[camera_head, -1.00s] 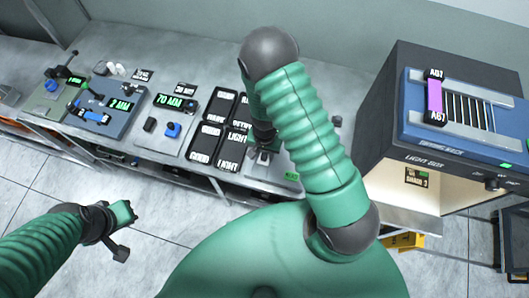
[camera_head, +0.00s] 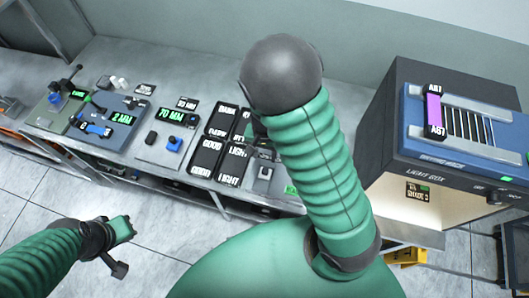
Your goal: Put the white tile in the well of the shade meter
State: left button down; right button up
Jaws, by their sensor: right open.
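A grey device with a dark square and a small lit green display, which looks like the shade meter (camera_head: 263,186), stands on the bench right of the black labelled trays. My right forearm covers its right side, and its well cannot be made out. I cannot clearly pick out the white tile; it may be hidden behind my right arm. My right gripper (camera_head: 259,129) is mostly hidden behind the arm, over the bench beside the black trays; it is open. My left gripper (camera_head: 119,237) is low at the left, over the floor in front of the bench; its jaws are unclear.
Black trays marked dark, good and light (camera_head: 211,153) lie left of the meter. A 70 MM gauge (camera_head: 168,127) and a 2 MM gauge (camera_head: 111,118) stand further left. A large light box (camera_head: 404,160) with a blue panel on top stands at the right.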

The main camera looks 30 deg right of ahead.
jog(key=s+a+r+n+t, duration=0.1)
jog(key=s+a+r+n, duration=0.1)
jog(key=r+n, duration=0.3)
jog(key=s+a+r+n+t, duration=0.2)
jog(key=s+r+n, duration=0.1)
jog(key=r+n, duration=0.2)
pick_arm(q)
jog(key=s+b+x, duration=0.2)
jog(key=b+x, duration=0.9)
jog(key=shift+f, duration=0.3)
pick_arm(e)
jog(key=s+x, duration=0.2)
jog(key=x, duration=0.9)
jog(key=shift+f, duration=0.4)
pick_arm(q)
jog(key=shift+s, duration=0.2)
pick_arm(e)
jog(key=shift+a, duration=0.1)
jog(key=shift+c, duration=0.7)
